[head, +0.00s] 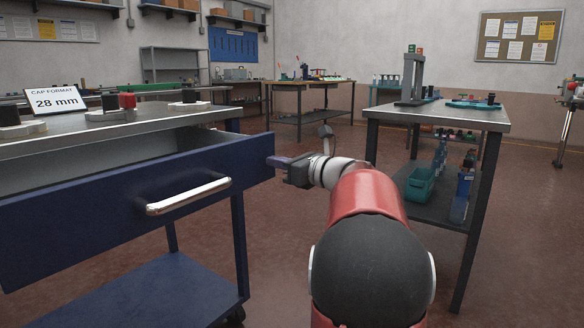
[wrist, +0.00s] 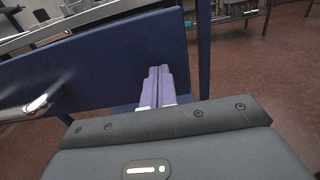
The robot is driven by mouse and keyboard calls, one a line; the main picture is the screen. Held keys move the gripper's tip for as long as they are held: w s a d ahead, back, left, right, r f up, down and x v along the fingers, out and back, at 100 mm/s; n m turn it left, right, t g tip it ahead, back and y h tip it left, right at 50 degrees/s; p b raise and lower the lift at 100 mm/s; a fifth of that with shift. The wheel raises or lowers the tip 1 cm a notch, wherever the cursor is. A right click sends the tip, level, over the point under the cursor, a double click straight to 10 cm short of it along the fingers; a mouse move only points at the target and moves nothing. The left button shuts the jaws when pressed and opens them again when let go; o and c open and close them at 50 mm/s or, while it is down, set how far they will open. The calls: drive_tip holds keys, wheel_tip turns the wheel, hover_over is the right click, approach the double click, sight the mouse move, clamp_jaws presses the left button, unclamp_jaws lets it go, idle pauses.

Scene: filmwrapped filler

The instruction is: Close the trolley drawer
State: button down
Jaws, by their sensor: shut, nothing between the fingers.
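The trolley drawer (head: 95,208) has a dark blue front and stands pulled out from under the grey trolley top (head: 150,125). Its grey inside shows behind the front. A bright metal bar handle (head: 188,195) runs across the front; part of it also shows at the left of the wrist view (wrist: 38,104). My gripper (head: 272,161) is shut and empty at the right end of the drawer front, apart from the handle. In the wrist view its purple fingers (wrist: 157,72) lie together in front of the blue panel (wrist: 110,62). I cannot tell whether the tips touch it.
On the trolley top are a "28 mm" sign (head: 56,99) and several black and red parts. The trolley has a lower blue shelf (head: 160,290). A second table (head: 440,115) with fixtures stands at the right. Red floor (head: 300,140) lies open between them.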

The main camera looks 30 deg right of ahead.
drive_tip(key=shift+w+a, duration=0.1)
drive_tip(key=shift+w, duration=0.15)
drive_tip(key=shift+w, duration=0.1)
drive_tip(key=p+x, duration=0.8)
drive_tip(key=x, duration=1.3)
drive_tip(key=shift+w+a+p, duration=0.1)
drive_tip(key=shift+w+p, duration=0.05)
drive_tip(key=shift+p, duration=0.2)
drive_tip(key=shift+r, duration=0.1)
drive_tip(key=shift+a+r, duration=0.1)
drive_tip(key=shift+r, duration=0.05)
